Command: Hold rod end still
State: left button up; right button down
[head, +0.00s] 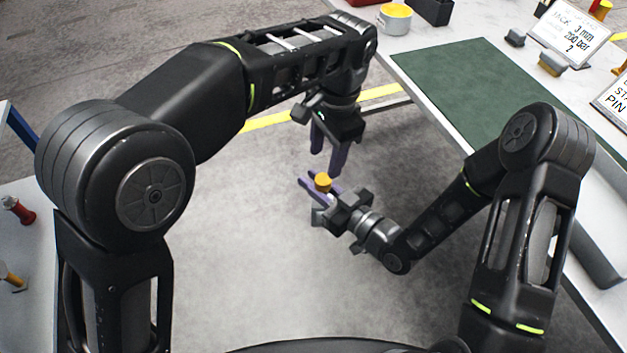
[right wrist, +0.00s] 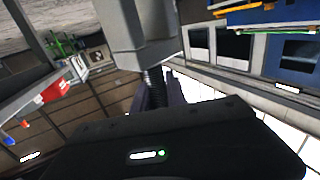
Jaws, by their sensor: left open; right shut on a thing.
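My right gripper (head: 307,177) is low in the middle of the head view, its purple fingers shut on a small piece with an orange-yellow top (head: 323,182), which I take to be the rod end. In the right wrist view a dark threaded rod (right wrist: 153,78) shows beside a purple finger, with a grey blocky shape (right wrist: 140,30) at its upper end. I cannot tell what that grey shape is. My left gripper (head: 326,160) hangs just above the right one, fingers down, open and empty.
A pale workbench with a green mat (head: 475,95) lies to the right. On it stand a yellow tin (head: 394,20), a sign card (head: 570,35) and small grey castings (head: 553,64). Another table with a red item (head: 19,211) is at the left. Floor between is clear.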

aim_at(323, 179)
pick_arm(q)
jog(key=n, duration=0.5)
jog(key=shift+w+a+r+n, duration=0.15)
jog(key=shift+w+a+n, duration=0.15)
jog(key=shift+a+n, duration=0.1)
jog(key=n, duration=0.5)
jog(key=shift+w+a+h, duration=0.15)
jog(key=shift+w+h, duration=0.05)
jog(key=shift+h, duration=0.1)
jog(key=n, duration=0.5)
jog(key=shift+s+d, duration=0.15)
jog(key=shift+d, duration=0.15)
jog(key=n, duration=0.4)
jog(key=shift+d+n, duration=0.1)
jog(key=shift+n, duration=0.2)
jog(key=shift+f, duration=4.05)
jog(key=shift+c, duration=0.4)
